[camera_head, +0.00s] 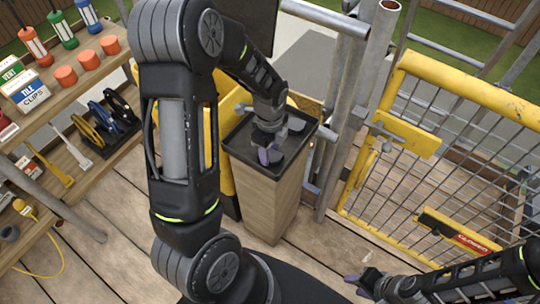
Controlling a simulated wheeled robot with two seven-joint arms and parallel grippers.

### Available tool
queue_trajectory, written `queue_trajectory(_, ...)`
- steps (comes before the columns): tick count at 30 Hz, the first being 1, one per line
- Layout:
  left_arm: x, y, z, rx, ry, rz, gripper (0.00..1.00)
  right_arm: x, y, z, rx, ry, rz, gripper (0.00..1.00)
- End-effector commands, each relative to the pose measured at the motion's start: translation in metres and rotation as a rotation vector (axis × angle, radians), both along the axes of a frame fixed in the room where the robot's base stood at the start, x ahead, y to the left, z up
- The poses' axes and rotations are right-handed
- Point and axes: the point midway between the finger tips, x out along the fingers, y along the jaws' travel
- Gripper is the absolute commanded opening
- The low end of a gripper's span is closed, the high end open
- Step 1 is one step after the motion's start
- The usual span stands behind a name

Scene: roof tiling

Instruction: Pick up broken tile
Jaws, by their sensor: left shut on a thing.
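A shallow black tray (239,152) sits on top of a wooden pedestal in the middle of the view. My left gripper (269,155) points down into it, its purple fingertips low over the tray. It is shut on a dark grey piece of broken tile (290,143), mostly hidden by the gripper and hard to tell from the dark tray. A lighter grey piece (296,124) shows beside the gripper. My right gripper (356,284) is low at the bottom right, with its purple fingertips apart and nothing visible between them.
A wooden shelf unit (75,102) with tools, clips and orange caps stands at the left. Scaffold poles (345,100) rise close to the right of the pedestal. A yellow mesh gate (450,95) is at the right. Plank floor (120,250) lies open below.

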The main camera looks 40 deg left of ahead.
Motion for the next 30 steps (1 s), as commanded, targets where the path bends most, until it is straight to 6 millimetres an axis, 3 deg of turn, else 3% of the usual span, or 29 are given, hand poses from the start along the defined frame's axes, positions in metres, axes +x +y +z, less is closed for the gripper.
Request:
queue_trajectory(5,0.0,0.0,0.0,0.0,-0.001,0.0,0.0,0.0,0.0,0.0,0.0,0.0,0.0,0.36)
queue_trajectory(17,0.001,0.0,0.006,0.0,-0.003,0.0,0.0,0.0,0.0,0.0,0.0,0.0,0.0,0.36)
queue_trajectory(22,0.001,0.0,0.028,0.0,-0.006,0.0,0.0,0.0,0.0,-0.001,0.0,0.0,0.0,0.36)
queue_trajectory(30,0.001,0.0,0.081,0.0,-0.006,0.0,0.0,0.0,0.0,-0.003,0.0,0.0,0.0,0.36)
